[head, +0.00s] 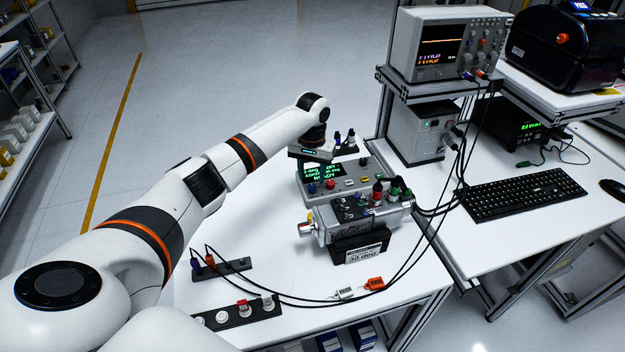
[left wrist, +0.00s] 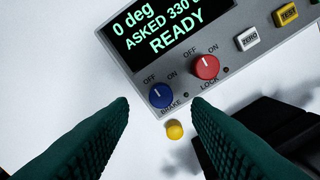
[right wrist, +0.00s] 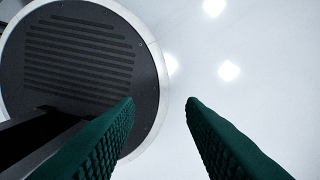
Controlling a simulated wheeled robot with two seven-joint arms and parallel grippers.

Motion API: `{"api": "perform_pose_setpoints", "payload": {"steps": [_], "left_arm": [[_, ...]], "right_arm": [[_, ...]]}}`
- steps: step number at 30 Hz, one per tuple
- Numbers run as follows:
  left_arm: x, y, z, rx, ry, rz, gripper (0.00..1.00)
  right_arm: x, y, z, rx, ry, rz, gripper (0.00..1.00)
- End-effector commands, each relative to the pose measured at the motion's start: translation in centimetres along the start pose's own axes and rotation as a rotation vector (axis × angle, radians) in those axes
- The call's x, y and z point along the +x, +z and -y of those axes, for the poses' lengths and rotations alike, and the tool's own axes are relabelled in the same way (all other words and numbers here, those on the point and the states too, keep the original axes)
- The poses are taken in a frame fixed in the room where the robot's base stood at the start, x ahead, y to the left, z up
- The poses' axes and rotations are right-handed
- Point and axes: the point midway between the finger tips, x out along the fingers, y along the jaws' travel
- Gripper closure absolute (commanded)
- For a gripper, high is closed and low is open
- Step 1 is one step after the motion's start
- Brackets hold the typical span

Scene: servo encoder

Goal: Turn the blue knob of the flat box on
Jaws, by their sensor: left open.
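The flat grey box (head: 348,186) stands on the white table, its green-lettered display reading "0 deg, ASKED 330, READY" in the left wrist view. The blue knob (left wrist: 160,95), labelled BRAKE, sits at the box's corner (head: 312,188); its white mark points toward OFF. The red LOCK knob (left wrist: 205,66) is beside it. My left gripper (left wrist: 160,102) is open and empty, its fingertips on either side of the blue knob in that view; contact cannot be told. In the head view my left wrist is over the box's far-left side. My right gripper (right wrist: 160,101) is open and empty, away from the box.
A yellow ball (left wrist: 174,130) lies just below the blue knob in the left wrist view. A metal device with plugs and cables (head: 355,222) stands before the box. Black strips (head: 238,316) lie at the front left. An oscilloscope (head: 445,45) and keyboard (head: 522,194) are right.

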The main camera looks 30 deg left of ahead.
Motion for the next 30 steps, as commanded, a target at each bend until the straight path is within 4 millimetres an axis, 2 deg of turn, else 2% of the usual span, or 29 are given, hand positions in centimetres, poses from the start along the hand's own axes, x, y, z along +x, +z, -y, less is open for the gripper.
{"api": "perform_pose_setpoints", "payload": {"steps": [3,7,18,20,26,27,30], "left_arm": [[1.9,0.0,0.0,-0.002,0.001,-0.002,0.56],[3.2,0.0,0.0,-0.001,0.000,-0.001,0.56],[3.8,0.0,0.0,0.000,0.000,0.001,0.56],[3.8,0.0,0.0,0.000,0.000,0.001,0.64],[3.7,0.0,0.0,0.000,0.000,0.001,0.97],[3.7,0.0,0.0,0.000,0.000,0.001,1.00],[3.7,0.0,0.0,0.002,0.000,0.001,1.00]], "right_arm": [[-0.2,0.4,0.6,-0.002,-0.007,0.005,0.64],[-0.3,0.9,1.2,-0.002,-0.015,0.011,0.64],[-0.3,0.9,1.6,0.001,-0.019,0.012,0.64],[-0.3,0.9,1.6,0.001,-0.019,0.012,0.64],[-0.3,0.9,1.5,0.001,-0.019,0.011,0.64],[-0.3,0.9,1.5,0.001,-0.019,0.011,0.64],[-0.3,0.8,1.5,0.001,-0.019,0.011,0.64]]}}
